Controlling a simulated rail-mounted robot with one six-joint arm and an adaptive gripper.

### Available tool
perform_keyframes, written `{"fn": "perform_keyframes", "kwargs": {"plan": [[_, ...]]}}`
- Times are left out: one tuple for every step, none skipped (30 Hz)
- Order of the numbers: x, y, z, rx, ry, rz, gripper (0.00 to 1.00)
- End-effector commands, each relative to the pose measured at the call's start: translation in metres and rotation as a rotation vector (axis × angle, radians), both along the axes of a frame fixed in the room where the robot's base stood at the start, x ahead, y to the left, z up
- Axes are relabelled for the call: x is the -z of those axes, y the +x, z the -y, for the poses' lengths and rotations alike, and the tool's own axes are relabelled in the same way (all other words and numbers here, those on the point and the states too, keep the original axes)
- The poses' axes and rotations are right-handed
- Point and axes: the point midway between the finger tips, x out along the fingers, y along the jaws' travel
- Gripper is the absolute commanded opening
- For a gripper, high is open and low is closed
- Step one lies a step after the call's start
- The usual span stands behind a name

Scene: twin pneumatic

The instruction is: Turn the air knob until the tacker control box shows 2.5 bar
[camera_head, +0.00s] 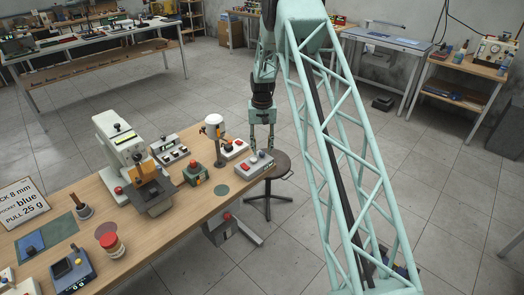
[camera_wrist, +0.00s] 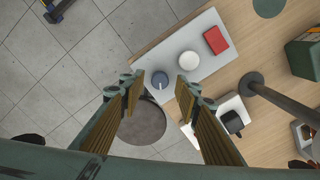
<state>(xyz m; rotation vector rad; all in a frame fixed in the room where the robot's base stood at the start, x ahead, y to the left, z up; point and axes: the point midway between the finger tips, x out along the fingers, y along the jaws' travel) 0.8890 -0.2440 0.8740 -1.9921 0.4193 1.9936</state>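The tacker control box (camera_head: 253,168) is a light grey box at the right corner of the wooden bench, with a red patch on top. In the wrist view the box (camera_wrist: 205,70) carries a red rectangle (camera_wrist: 216,40), a round white dial (camera_wrist: 188,60) and a blue-grey knob (camera_wrist: 160,79) near its corner. No pressure reading is legible. My gripper (camera_head: 262,149) hangs above the box's far end, pointing down. In the wrist view my gripper (camera_wrist: 158,87) is open, with the knob appearing between its fingertips. I cannot tell whether either finger touches the knob.
A post with a white top (camera_head: 213,128) and a white box (camera_head: 233,149) stand close by on the bench. A green box (camera_head: 195,173) is to the left. A round stool (camera_head: 279,167) stands beside the bench corner. Floor beyond the bench edge is open.

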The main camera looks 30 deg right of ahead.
Motion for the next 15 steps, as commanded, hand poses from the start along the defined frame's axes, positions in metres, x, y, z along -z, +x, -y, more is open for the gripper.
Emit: {"fn": "perform_keyframes", "kwargs": {"plan": [[-0.005,0.001,0.0,0.0,0.0,0.001,0.3],[-0.008,0.001,0.0,0.0,-0.001,0.002,0.3],[-0.012,0.001,0.0,0.0,-0.001,0.002,0.3],[-0.015,0.001,0.0,0.0,-0.001,0.003,0.3],[-0.019,0.001,0.0,0.0,-0.001,0.003,0.3],[-0.025,0.001,0.0,0.0,-0.001,0.003,0.3],[-0.029,0.001,0.0,0.0,-0.001,0.003,0.3],[-0.033,0.001,0.0,0.0,-0.001,0.003,0.3],[-0.038,0.001,0.0,0.0,-0.001,0.003,0.3],[-0.043,0.001,0.0,0.0,-0.001,0.003,0.3],[-0.048,0.001,0.0,0.0,-0.001,0.003,0.3],[-0.054,0.001,0.0,0.0,-0.001,0.003,0.3],[-0.059,0.001,0.0,0.0,-0.001,0.003,0.3],[-0.063,0.001,0.0,0.0,-0.001,0.003,0.3],[-0.068,0.001,0.0,0.0,-0.001,0.003,0.3]]}}
